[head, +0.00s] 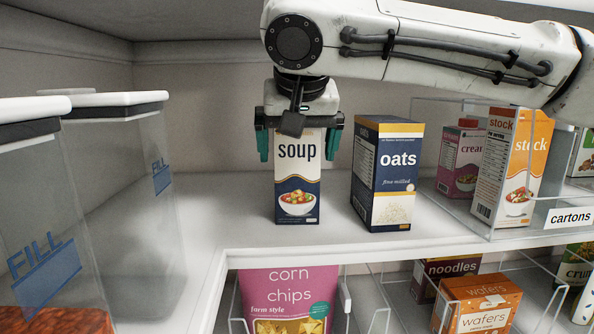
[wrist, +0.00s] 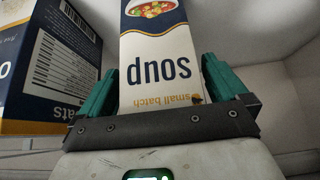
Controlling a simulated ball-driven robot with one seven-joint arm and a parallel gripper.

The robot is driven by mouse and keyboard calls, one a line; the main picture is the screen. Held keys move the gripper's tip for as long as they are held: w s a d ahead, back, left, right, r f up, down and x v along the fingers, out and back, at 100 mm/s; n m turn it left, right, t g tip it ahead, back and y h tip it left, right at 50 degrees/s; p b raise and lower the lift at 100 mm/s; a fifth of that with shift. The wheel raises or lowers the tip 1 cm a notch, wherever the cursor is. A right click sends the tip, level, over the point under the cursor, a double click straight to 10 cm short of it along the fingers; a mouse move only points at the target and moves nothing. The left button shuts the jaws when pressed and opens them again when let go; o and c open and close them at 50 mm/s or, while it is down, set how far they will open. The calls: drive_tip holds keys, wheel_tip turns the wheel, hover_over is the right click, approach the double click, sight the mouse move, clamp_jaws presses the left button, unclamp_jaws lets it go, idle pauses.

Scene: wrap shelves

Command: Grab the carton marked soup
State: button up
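The soup carton (head: 298,178) is white and navy with a soup bowl picture and stands upright on the shelf. My gripper (head: 301,147) is above it, pointing down, with its green fingers on the left and right sides of the carton's upper part. In the wrist view the carton (wrist: 158,62) shows upside down between the fingers (wrist: 160,90). A gap shows beside each finger, so the gripper looks open around the carton. The carton's top is hidden behind the gripper.
A navy oats box (head: 388,175) stands close on the right. A clear bin (head: 450,208) labelled cartons holds stock and cream cartons further right. Clear lidded containers (head: 118,180) stand on the left. A lower shelf holds corn chips (head: 288,295) and wafers (head: 478,303).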

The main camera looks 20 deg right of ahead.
drive_tip(key=c, duration=1.4)
drive_tip(key=shift+r, duration=0.1)
drive_tip(key=shift+c, duration=0.3)
drive_tip(key=shift+r, duration=0.1)
